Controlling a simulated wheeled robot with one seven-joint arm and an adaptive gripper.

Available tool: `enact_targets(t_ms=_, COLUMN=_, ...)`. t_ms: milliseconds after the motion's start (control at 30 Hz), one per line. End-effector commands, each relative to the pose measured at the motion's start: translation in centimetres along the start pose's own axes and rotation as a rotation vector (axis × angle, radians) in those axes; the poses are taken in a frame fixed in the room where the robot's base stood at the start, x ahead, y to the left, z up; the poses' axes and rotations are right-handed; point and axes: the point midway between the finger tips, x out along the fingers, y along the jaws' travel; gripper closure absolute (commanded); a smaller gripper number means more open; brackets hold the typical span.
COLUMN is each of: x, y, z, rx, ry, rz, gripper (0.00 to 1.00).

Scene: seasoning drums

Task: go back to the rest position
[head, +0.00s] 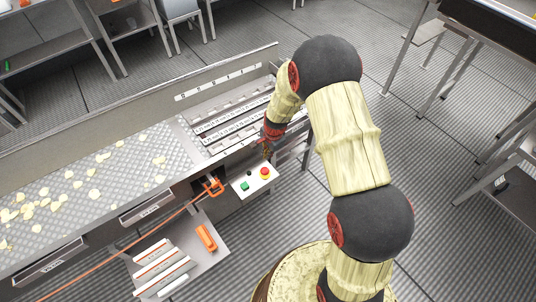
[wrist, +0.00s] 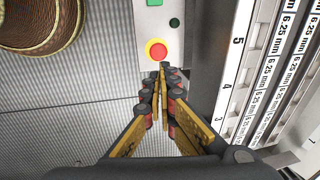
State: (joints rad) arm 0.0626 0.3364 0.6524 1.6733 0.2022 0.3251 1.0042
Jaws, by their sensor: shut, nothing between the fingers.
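My gripper (wrist: 164,68) is shut and empty. In the wrist view its fingertips lie close beside the red button (wrist: 157,50) with its yellow ring on the pale control panel (wrist: 148,30); I cannot tell whether they touch. A green button (wrist: 154,2) and a small dark knob (wrist: 174,22) also sit on that panel. In the head view my gripper (head: 267,152) is small, just above the panel (head: 243,187), near the red button (head: 264,172). My arm reaches out over the floor, bent at the elbow.
The conveyor (head: 90,185) with pale chips runs left of the panel. A rack of numbered slats (head: 235,120) stands behind it, close to my gripper. A low shelf (head: 215,262) holds white bars (head: 160,265) and an orange tool (head: 206,237). Floor at right (head: 440,170) is open.

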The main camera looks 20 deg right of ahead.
Motion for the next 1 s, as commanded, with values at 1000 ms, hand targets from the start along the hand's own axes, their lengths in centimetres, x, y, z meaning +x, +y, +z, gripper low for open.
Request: enact_targets(t_ms=1000, x=-12.2, y=10.2, z=5.2, rx=-0.759, ry=-0.173, rz=0.179, gripper=1.0)
